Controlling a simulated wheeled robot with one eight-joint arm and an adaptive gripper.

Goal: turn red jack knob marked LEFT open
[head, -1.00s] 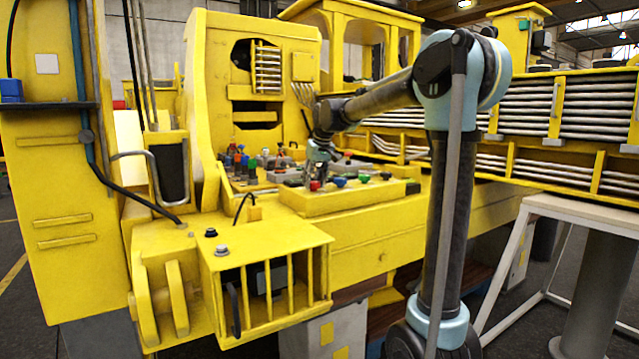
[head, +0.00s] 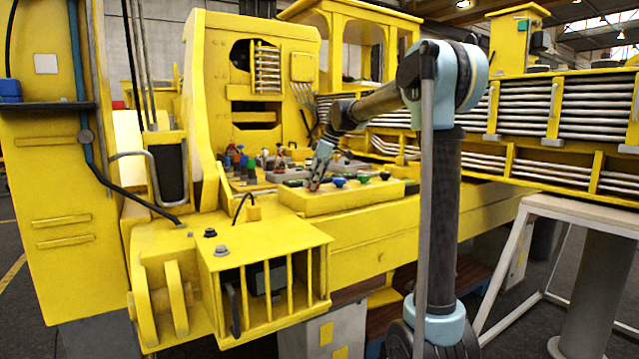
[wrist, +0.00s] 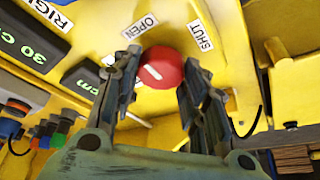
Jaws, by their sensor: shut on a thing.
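The red jack knob (wrist: 162,68) sits on the yellow panel (wrist: 100,22) in the wrist view, between an OPEN label (wrist: 140,26) on its upper left and a SHUT label (wrist: 201,36) on its upper right. A short white mark shows on its lower left face. My gripper (wrist: 159,72) is shut on the knob, one finger on each side. No LEFT label is readable; only part of a RIGHT label (wrist: 50,14) shows.
Dark displays with green digits (wrist: 92,84) lie left of the gripper in the wrist view. Several coloured knobs (wrist: 50,130) are at the lower left. In the head view, a blue knob (head: 338,182) and a green knob (head: 363,179) stand close to the right.

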